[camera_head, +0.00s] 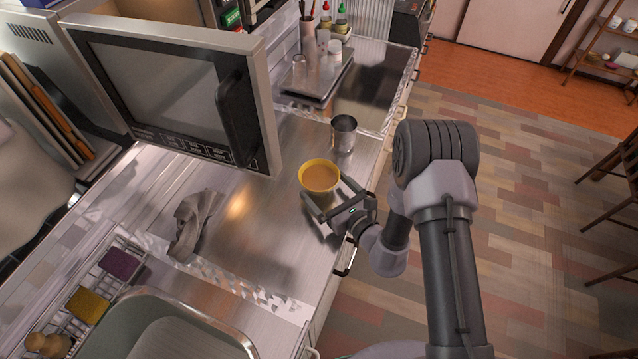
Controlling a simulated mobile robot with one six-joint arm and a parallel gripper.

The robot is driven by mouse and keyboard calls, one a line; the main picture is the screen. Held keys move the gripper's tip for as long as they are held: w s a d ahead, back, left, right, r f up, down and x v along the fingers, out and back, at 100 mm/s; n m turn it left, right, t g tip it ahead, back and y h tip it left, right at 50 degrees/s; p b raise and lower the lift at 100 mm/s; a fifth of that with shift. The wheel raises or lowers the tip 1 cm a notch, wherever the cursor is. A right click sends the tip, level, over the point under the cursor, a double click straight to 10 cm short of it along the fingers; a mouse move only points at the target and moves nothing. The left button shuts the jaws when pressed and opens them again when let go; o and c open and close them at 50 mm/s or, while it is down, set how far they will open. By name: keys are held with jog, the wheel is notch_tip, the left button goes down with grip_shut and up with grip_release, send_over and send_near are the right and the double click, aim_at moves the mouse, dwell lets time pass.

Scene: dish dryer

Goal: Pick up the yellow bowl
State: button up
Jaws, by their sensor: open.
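The yellow bowl (319,177) stands upright on the steel counter, right of the open appliance door, with a brownish-orange inside or filling. My gripper (327,201) is at the bowl's near right side, low over the counter. Its two fingers are spread, one toward the bowl's front and one toward its right side. The bowl seems to lie partly between or just beyond the fingertips; I cannot tell whether they touch it.
A metal cup (343,134) stands close behind the bowl. The open appliance door (175,90) hangs at the left. A crumpled grey cloth (193,222) lies on the counter, and a sink basin (180,325) is at the front. The counter left of the bowl is clear.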

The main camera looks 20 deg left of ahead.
jog(key=shift+w+a+f, duration=0.1)
jog(key=shift+w+a, duration=0.4)
jog(key=shift+a, duration=0.05)
jog(key=c, duration=1.5)
jog(key=shift+c, duration=0.2)
